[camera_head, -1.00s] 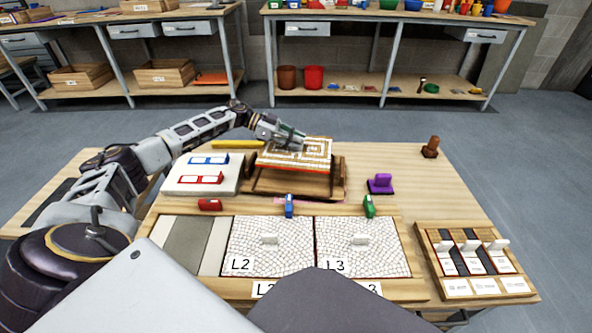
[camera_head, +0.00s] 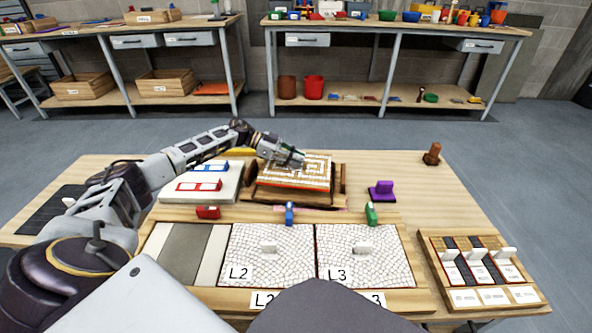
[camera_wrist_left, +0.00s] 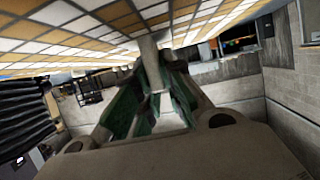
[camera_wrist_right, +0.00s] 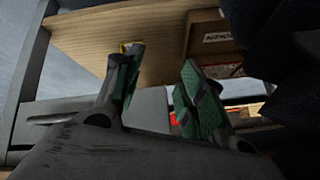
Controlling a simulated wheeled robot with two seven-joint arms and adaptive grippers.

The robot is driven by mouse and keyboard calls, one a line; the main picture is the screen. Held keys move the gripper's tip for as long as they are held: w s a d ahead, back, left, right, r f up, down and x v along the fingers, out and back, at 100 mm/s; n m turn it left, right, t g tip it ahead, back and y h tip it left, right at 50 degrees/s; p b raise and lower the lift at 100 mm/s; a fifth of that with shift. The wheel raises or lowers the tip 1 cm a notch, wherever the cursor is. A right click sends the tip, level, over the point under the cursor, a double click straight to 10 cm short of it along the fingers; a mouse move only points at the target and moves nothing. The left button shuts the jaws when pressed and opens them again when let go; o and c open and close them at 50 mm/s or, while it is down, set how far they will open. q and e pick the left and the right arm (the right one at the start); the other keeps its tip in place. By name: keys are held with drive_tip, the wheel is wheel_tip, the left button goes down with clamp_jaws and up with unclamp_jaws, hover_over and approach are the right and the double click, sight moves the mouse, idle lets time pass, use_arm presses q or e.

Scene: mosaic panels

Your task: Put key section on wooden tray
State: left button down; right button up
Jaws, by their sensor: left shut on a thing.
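The key section (camera_head: 313,172) is a white and orange tiled mosaic panel with a square spiral pattern. My left gripper (camera_head: 290,158) is shut on it by a grey grip piece. In the left wrist view, the tiled panel (camera_wrist_left: 90,35) fills the top and the grip piece sits between the fingers. The wooden tray (camera_head: 262,193) lies directly under the panel, mostly hidden by it. The panel is low over the tray and slightly tilted; I cannot tell whether they touch. My right gripper (camera_wrist_right: 158,85) is open and empty in its wrist view.
A pale board (camera_head: 172,192) with blue and red frames stands left of the tray. Red (camera_head: 208,212), blue (camera_head: 290,213) and green (camera_head: 371,214) clamps line the L2 and L3 panel frame (camera_head: 420,268) in front.

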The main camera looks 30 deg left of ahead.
sight(290, 166)
use_arm(q)
drive_tip(key=shift+f+b, duration=1.2)
drive_tip(key=shift+f, duration=1.2)
drive_tip(key=c, duration=1.5)
unclamp_jaws()
drive_tip(key=shift+f, duration=0.2)
drive_tip(key=shift+r, duration=0.1)
drive_tip(key=shift+s+a+r, duration=0.1)
drive_tip(key=shift+p+v, duration=0.5)
drive_tip(key=shift+v, duration=0.4)
drive_tip(key=shift+p+v, duration=0.9)
drive_tip(key=shift+v, duration=1.85)
